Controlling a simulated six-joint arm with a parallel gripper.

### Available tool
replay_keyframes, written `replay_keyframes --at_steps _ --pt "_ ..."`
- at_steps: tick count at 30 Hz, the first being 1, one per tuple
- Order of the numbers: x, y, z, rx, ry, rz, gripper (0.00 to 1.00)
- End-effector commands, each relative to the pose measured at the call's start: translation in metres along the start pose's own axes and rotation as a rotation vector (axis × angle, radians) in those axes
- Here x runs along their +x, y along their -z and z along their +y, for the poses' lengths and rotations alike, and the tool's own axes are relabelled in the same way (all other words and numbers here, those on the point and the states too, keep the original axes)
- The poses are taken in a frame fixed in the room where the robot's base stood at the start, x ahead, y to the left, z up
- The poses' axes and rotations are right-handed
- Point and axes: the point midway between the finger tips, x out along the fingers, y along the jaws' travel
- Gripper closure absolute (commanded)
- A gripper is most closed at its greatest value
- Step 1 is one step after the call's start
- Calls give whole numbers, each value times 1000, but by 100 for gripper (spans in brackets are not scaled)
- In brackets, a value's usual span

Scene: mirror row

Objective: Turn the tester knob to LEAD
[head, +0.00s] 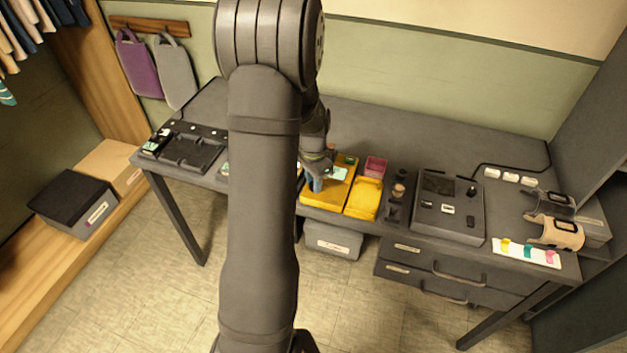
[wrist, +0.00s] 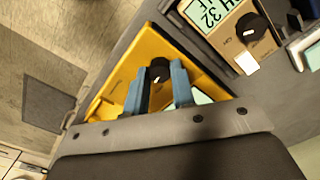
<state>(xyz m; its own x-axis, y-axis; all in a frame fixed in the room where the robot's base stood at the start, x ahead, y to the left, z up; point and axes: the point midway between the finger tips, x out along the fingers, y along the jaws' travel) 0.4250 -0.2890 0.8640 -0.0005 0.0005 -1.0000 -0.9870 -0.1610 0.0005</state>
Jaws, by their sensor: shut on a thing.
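The yellow tester (head: 341,192) lies on the grey table near its front edge, right of my arm. In the wrist view the tester (wrist: 150,48) fills the middle and carries a round black knob (wrist: 159,67) with a small pale mark on its lower edge. A pale green screen (wrist: 201,97) shows partly behind a finger. My gripper (wrist: 157,78) has its two blue fingers on either side of the knob and is shut on it. In the head view my gripper (head: 317,184) is over the tester's left part and the knob is hidden. The lettering around the knob is too small to read.
A tan device (wrist: 234,32) with another black knob and a "CH 32" display is beside the tester in the wrist view. A yellow tray (head: 364,198), pink bin (head: 376,166) and dark console (head: 448,205) stand to the right. A black tray (head: 190,150) is at left.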

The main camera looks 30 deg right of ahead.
Motion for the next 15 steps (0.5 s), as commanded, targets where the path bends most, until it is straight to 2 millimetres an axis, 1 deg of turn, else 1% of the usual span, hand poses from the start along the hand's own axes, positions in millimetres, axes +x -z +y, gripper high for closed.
replay_keyframes --at_steps 6,15 --pt "-1 1 -1 110 2 2 100" --pt "-1 1 -1 173 2 2 100"
